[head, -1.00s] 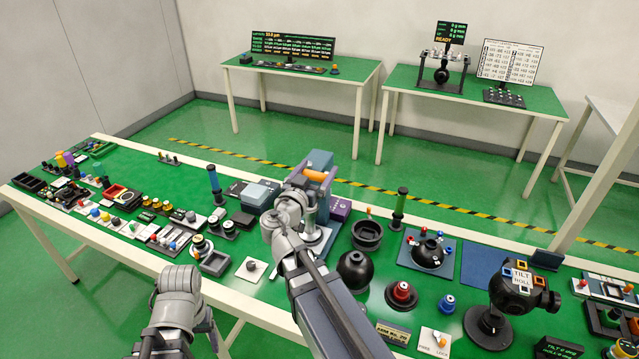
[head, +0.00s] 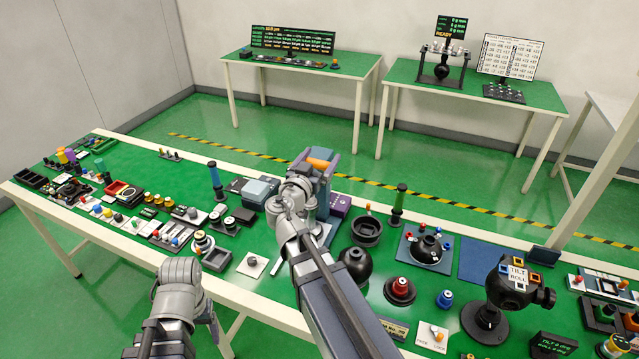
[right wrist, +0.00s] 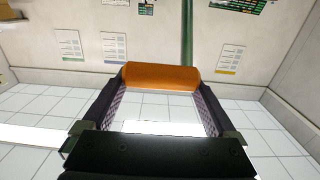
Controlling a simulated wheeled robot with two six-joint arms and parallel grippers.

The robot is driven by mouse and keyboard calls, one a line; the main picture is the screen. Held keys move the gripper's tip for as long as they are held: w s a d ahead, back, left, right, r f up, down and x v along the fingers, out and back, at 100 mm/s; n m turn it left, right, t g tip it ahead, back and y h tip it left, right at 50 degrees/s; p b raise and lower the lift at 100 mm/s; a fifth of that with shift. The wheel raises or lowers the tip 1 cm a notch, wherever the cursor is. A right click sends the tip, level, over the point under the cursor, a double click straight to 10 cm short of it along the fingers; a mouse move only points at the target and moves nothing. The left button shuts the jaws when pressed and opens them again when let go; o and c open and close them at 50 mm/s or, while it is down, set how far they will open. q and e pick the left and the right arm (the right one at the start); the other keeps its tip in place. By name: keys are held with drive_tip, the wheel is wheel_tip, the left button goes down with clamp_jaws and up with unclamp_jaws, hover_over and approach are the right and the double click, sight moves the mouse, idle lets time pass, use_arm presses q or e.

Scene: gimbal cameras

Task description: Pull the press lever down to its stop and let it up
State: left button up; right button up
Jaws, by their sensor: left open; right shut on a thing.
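The press stands near the middle of the long green bench in the head view. Its lever has an orange handle (head: 318,163), in front of a blue-grey press head (head: 326,158). My right gripper (head: 312,166) is shut on this handle. In the right wrist view, the orange handle (right wrist: 161,76) lies crosswise between the two dark fingers. My right forearm and wrist hide much of the press body and base. My left arm (head: 180,290) is low in the head view, in front of the bench edge and away from the press; its fingers are hard to make out.
A black dome (head: 355,266) and a red knob (head: 399,289) are close to my right forearm. Bare green bench (head: 160,185) lies at the back left.

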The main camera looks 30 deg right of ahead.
drive_tip(key=shift+w+d+r+p, duration=0.45)
drive_tip(key=shift+d+r+p, duration=0.05)
drive_tip(key=shift+r+p, duration=0.1)
drive_tip(key=shift+w+d+r, duration=0.25)
drive_tip(key=shift+w+d, duration=0.05)
drive_tip(key=shift+d, duration=0.1)
drive_tip(key=shift+w+d+r+p, duration=0.65)
drive_tip(key=shift+w+d+p, duration=0.15)
drive_tip(key=shift+d+p, duration=0.15)
